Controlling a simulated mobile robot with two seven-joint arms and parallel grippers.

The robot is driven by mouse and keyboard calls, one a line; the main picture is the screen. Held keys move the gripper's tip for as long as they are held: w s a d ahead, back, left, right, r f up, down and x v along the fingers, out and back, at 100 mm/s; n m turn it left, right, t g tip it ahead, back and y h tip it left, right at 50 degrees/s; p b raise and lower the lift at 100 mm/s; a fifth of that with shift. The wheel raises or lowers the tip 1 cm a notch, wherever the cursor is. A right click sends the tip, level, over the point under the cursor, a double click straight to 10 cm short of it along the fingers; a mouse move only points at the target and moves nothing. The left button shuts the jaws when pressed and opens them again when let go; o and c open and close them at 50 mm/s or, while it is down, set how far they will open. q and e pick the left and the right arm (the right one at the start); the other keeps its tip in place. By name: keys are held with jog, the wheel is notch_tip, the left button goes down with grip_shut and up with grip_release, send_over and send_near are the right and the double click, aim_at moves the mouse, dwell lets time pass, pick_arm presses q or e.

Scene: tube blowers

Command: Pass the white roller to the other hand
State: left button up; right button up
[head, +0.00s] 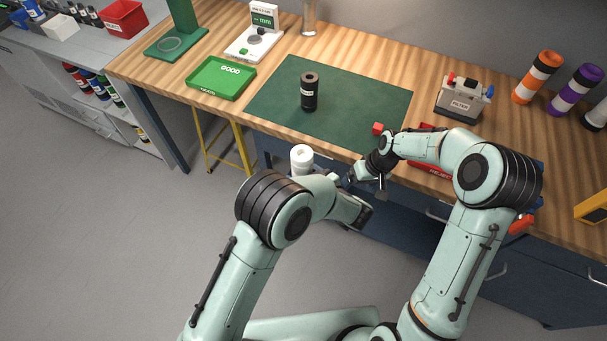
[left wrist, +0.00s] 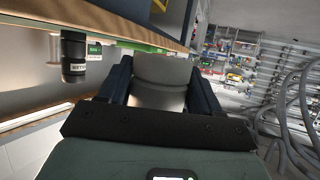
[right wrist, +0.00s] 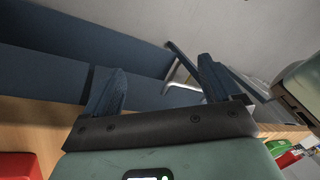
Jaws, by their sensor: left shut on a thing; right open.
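The white roller (head: 301,158) stands out beyond my left forearm in the head view, off the front edge of the workbench. In the left wrist view the roller (left wrist: 160,72) sits between the two dark fingers of my left gripper (left wrist: 160,88), which is shut on it. My left arm hides most of that gripper in the head view. My right gripper (head: 367,180) is to the right of the roller, apart from it, near the bench's front edge. In the right wrist view it (right wrist: 160,82) is open with nothing between its fingers.
The wooden workbench (head: 220,117) carries a green mat (head: 355,105) with a black cylinder (head: 309,92), a green tray (head: 221,78) and a grey box (head: 463,98). A small red block (head: 378,128) lies near my right gripper. Blue drawers are below the bench's front edge.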

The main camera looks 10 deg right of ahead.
jog(key=s+a+f+m, duration=0.1)
jog(key=s+a+f, duration=0.1)
jog(key=s+f, duration=0.3)
jog(key=s+a+f+m, duration=0.1)
jog(key=s+a+f, duration=0.15)
jog(key=f, duration=0.45)
jog(key=s+a+f+m, duration=0.1)
jog(key=s+a+f, duration=0.1)
jog(key=s, duration=0.5)
jog(key=s+a+f+m, duration=0.1)
jog(key=s+a+f, duration=0.1)
jog(key=s+f, duration=0.3)
jog(key=s, duration=0.3)
jog(key=shift+s+a+m+y, duration=0.2)
jog(key=shift+m+y, duration=0.1)
jog(key=shift+m, duration=0.1)
